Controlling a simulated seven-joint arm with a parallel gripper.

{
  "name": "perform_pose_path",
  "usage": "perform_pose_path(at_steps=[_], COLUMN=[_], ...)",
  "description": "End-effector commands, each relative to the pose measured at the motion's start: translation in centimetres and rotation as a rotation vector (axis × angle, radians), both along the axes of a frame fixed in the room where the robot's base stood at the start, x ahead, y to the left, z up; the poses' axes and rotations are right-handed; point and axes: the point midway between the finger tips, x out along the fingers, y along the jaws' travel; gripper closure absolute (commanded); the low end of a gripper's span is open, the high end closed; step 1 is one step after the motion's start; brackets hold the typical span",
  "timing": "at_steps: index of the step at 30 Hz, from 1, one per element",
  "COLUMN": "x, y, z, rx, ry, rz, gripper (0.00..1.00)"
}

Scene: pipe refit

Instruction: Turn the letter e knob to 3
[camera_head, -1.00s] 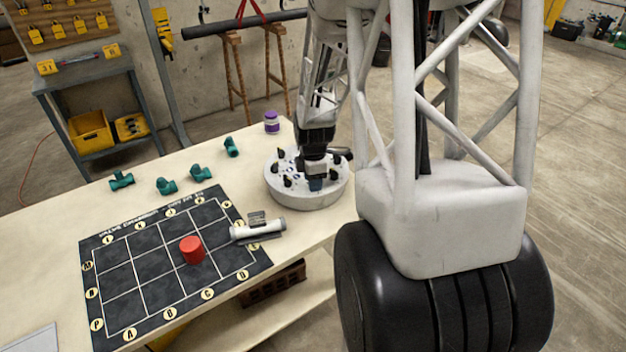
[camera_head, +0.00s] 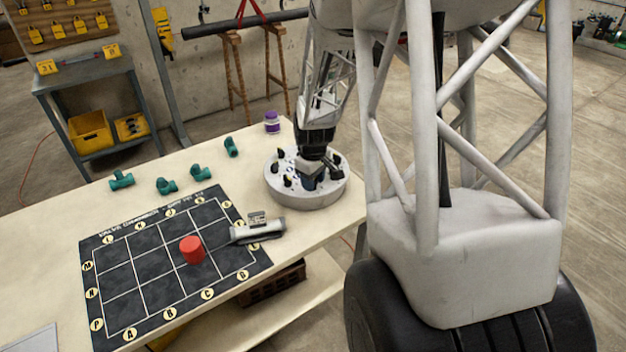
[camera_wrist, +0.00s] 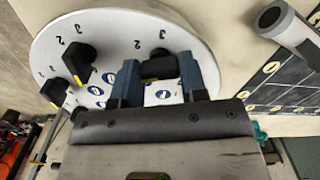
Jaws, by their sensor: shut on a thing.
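A round white dial panel (camera_head: 306,200) with several black knobs stands on the table's right end; it also shows in the wrist view (camera_wrist: 105,22). My gripper (camera_head: 309,184) reaches down onto it from above. In the wrist view my gripper (camera_wrist: 160,75) has its two blue fingers closed on the sides of a black knob (camera_wrist: 160,66). A number 3 and a number 2 are printed on the panel just beyond this knob. A blue-and-white sticker lies between the fingers.
Two other black knobs (camera_wrist: 79,60) (camera_wrist: 55,92) sit close to the left. Green pipe fittings (camera_head: 167,186) and a purple-lidded jar (camera_head: 272,123) stand behind.

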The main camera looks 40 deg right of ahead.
Motion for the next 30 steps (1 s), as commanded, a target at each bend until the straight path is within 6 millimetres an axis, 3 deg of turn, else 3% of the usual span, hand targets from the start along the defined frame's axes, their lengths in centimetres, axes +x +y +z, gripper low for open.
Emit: perform_pose_path(at_steps=[30], x=[0.04], y=[-0.02], z=[0.12], rx=[0.0], ry=[-0.002], rz=[-0.964], gripper=[0.84])
